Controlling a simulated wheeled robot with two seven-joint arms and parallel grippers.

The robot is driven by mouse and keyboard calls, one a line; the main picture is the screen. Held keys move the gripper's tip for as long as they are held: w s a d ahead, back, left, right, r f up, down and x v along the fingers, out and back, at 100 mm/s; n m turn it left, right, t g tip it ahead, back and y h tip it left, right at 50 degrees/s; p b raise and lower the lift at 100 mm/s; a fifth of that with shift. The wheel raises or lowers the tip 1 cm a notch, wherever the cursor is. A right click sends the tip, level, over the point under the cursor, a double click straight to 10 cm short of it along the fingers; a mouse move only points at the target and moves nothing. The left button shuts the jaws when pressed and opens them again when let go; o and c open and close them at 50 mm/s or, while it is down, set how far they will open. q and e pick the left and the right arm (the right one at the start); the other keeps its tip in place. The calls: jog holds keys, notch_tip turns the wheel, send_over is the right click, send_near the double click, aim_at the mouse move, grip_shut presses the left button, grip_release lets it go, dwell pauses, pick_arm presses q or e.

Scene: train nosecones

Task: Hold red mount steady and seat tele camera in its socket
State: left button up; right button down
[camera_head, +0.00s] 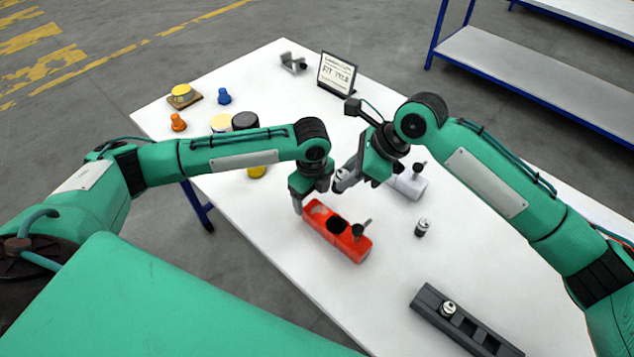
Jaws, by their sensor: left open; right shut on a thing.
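The red mount (350,245) lies on the white table, with a dark round socket opening near its middle and a dark part with a short stem at its right end. My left gripper (299,207) is open, pointing down at the mount's upper left end; I cannot tell whether it touches. My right gripper (345,181) is shut on a small grey cylindrical thing, probably the tele camera, above and beyond the red mount, apart from its socket. The gripper partly hides it.
A white mount (410,187) stands behind my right gripper. A small silver cylinder (422,227) stands right of the red mount. A dark slotted tray (485,340) holds another cylinder (448,308). A sign (337,73), a grey bracket (293,63) and coloured knobs are farther back.

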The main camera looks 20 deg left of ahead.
aim_at(312, 206)
pick_arm(q)
notch_tip(312, 206, down, 7)
jog(key=shift+r, duration=0.1)
dwell(0.3)
jog(key=c, duration=1.2)
